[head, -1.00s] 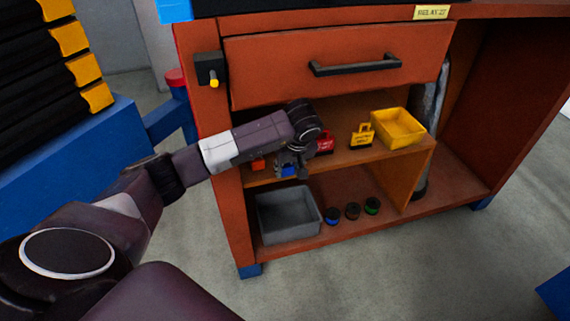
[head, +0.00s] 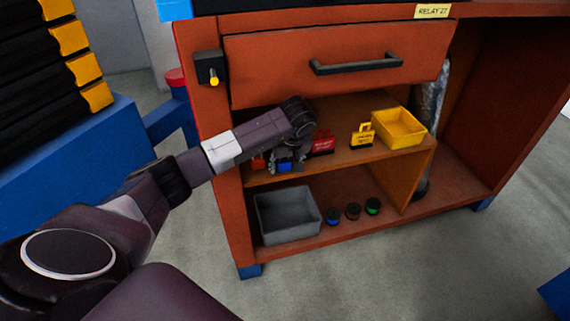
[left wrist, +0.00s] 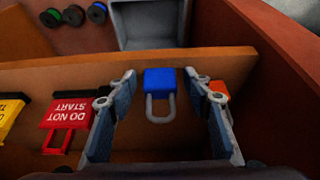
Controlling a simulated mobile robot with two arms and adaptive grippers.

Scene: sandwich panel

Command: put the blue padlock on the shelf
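The blue padlock (head: 285,168) is on the cabinet's middle shelf (head: 345,159), near the front edge. In the left wrist view the padlock (left wrist: 160,80) shows its blue body close to the shelf edge, with its grey shackle pointing toward the gripper. My left gripper (head: 288,163) is at the padlock. In the left wrist view its fingers (left wrist: 161,80) are spread on both sides of the padlock, with a visible gap on each side. It is open. My right gripper is not in view.
A red tag (head: 322,144), a yellow tag (head: 362,136) and a yellow bin (head: 398,129) stand on the shelf to the right. An orange object (head: 257,163) is just left. Below are a grey bin (head: 288,217) and small spools (head: 353,211). A drawer (head: 335,62) is above.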

